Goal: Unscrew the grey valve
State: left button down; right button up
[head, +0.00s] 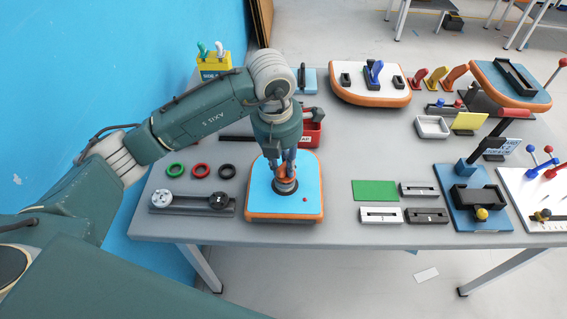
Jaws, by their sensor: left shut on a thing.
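A small inflatable board (257,190) with a blue top and orange rim lies near the table's front edge. My left gripper (286,180) points straight down over the middle of this board. Its fingers are shut on the grey valve (286,188), which sits in a dark ring on the board. The fingers hide most of the valve, so I cannot tell how far it is turned. My right gripper is not in view.
Left of the board are a dark holder (190,209) with a light and a black round part, and green, red and black rings (201,171). A red bin (313,134) stands behind. A green pad (374,190) and slotted blocks (381,215) lie right.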

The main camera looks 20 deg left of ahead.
pick_arm(q)
jog(key=shift+s, duration=0.1)
dwell(0.3)
jog(key=n, duration=0.3)
jog(key=shift+s, duration=0.1)
jog(key=shift+n+y, duration=0.3)
jog(key=n, duration=0.3)
jog(key=shift+s, duration=0.1)
jog(key=n, duration=0.3)
jog(key=shift+n+y, duration=0.3)
jog(key=shift+y, duration=0.1)
